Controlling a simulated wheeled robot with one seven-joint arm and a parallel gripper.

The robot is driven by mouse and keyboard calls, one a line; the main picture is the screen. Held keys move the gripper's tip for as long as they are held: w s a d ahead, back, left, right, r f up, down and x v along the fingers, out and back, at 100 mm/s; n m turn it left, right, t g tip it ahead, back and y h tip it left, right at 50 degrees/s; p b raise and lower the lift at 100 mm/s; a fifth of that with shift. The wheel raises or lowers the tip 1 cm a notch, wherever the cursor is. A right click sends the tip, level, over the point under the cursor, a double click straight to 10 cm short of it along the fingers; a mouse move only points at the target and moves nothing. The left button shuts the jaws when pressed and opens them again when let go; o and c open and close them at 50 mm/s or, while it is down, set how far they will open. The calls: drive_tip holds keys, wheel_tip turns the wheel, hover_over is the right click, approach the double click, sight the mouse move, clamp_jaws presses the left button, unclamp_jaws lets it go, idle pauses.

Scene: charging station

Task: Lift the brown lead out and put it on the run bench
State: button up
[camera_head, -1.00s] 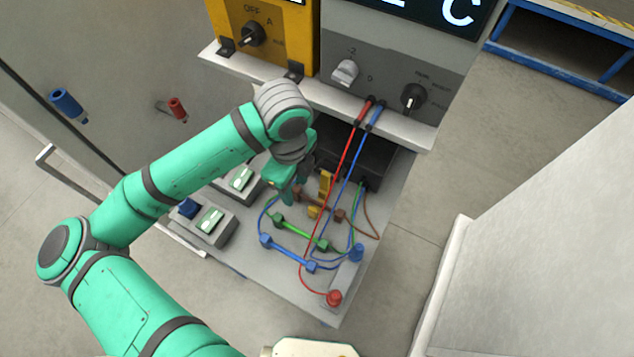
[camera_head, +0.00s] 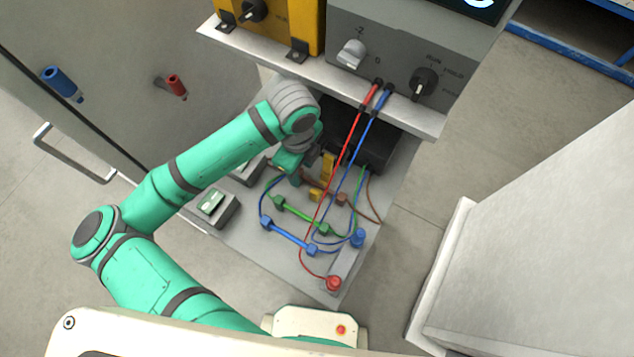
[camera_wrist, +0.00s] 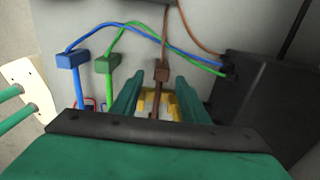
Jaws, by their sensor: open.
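The brown lead (camera_head: 341,199) lies on the grey bench top, its bar running up-left toward my gripper and its thin wire curving off to the right. In the wrist view its brown block (camera_wrist: 161,70) shows just beyond my fingertips. My gripper (camera_wrist: 158,97) is open, with one green finger on each side of the brown bar and a yellow holder. I cannot tell whether the fingers touch either one. In the head view my wrist hides most of the fingers. I cannot tell which surface is the run bench.
A green lead (camera_head: 300,214) and a blue lead (camera_head: 288,236) lie beside the brown one. Red and blue cables hang from the panel (camera_head: 400,70) across the bench. A black box (camera_head: 375,150) stands close behind. A blue-framed structure (camera_head: 575,38) stands at the upper right.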

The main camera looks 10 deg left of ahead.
sight(301, 172)
drive_tip(key=shift+w+f, duration=0.1)
drive_tip(key=shift+f, duration=1.5)
clamp_jaws()
drive_tip(key=shift+r, duration=0.15)
